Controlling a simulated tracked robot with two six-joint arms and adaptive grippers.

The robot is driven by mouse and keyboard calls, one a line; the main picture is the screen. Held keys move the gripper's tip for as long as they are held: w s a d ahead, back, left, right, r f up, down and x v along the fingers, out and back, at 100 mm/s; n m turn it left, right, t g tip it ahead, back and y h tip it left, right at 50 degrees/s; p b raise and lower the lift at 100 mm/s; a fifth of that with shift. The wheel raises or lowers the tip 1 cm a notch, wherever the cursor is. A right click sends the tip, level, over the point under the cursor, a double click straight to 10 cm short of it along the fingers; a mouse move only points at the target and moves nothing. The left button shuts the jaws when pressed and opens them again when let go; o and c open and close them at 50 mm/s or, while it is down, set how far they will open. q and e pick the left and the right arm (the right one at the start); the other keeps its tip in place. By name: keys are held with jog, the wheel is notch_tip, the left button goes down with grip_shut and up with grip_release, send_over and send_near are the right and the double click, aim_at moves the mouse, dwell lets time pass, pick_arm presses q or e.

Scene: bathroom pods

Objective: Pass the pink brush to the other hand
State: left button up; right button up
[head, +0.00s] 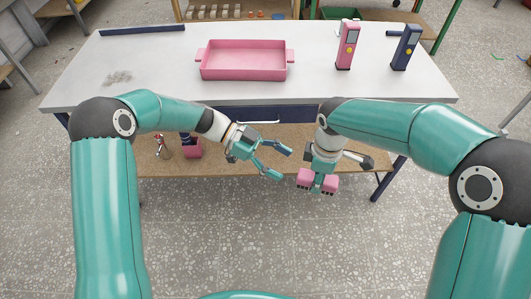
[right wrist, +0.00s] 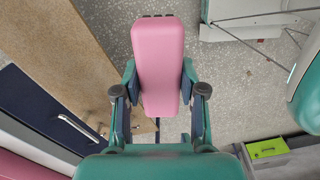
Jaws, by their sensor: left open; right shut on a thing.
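The pink brush (head: 303,179) is held in my right gripper (head: 318,183), in front of the table. In the right wrist view the brush (right wrist: 158,60) is a long pink block between the two fingers (right wrist: 158,85), reaching out past their tips, with small dark marks along its far end. My left gripper (head: 284,163) is open and empty. Its fingers point right toward the brush, with a small gap between them and it in the head view. The middle of the brush is partly hidden behind my right gripper's finger in the head view.
The white table (head: 160,70) bears a pink tray (head: 245,74), a pink handheld device (head: 347,50) and a dark blue one (head: 405,50). A wooden lower shelf (head: 225,170) holds a pink item (head: 192,151). Speckled floor (head: 260,230) lies open in front.

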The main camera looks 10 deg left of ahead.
aim_at(301, 173)
pick_arm(q)
jog(key=x, duration=0.6)
jog(key=shift+d+f, duration=0.1)
jog(key=shift+d, duration=0.1)
jog(key=c, duration=1.2)
grip_shut()
pick_arm(e)
jog(key=o, duration=1.3)
jog(key=shift+c, duration=0.2)
